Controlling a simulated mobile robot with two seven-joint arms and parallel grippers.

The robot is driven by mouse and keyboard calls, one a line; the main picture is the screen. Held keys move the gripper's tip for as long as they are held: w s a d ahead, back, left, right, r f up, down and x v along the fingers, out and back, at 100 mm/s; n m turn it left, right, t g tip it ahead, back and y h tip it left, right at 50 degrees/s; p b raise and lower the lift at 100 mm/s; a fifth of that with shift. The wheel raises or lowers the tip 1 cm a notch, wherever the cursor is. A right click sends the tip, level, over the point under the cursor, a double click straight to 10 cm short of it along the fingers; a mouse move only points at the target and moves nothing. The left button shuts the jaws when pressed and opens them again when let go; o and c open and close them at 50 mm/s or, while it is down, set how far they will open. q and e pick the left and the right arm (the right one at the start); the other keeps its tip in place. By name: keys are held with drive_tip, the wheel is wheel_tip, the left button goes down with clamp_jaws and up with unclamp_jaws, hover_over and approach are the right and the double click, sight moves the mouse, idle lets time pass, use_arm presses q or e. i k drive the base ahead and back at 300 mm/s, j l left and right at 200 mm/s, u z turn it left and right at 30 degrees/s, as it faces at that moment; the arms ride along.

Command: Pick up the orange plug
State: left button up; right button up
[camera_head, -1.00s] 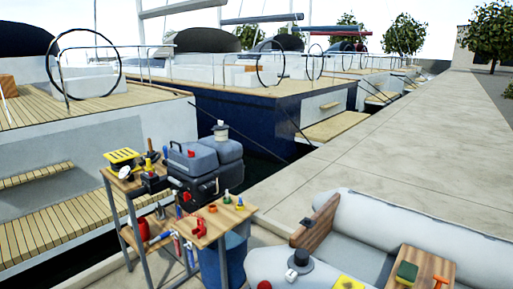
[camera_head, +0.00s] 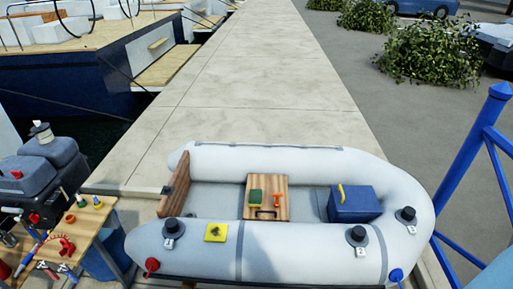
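A small orange piece (camera_head: 70,219) sits on the wooden workbench top (camera_head: 88,232) at the left edge of the view. A green plug-like piece (camera_head: 81,202) and a yellow one (camera_head: 97,202) stand near it. Another orange piece, T-shaped (camera_head: 278,200), lies on the wooden seat (camera_head: 266,184) in the grey dinghy. Both are too small to tell which is the orange plug. Neither of my grippers is in view.
The inflatable dinghy (camera_head: 300,262) fills the lower middle. A dark outboard motor (camera_head: 60,152) stands left. A blue railing (camera_head: 492,130) is right. The concrete quay (camera_head: 250,80) is clear.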

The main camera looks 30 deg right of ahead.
sight(277, 203)
drive_tip(key=z, duration=1.2)
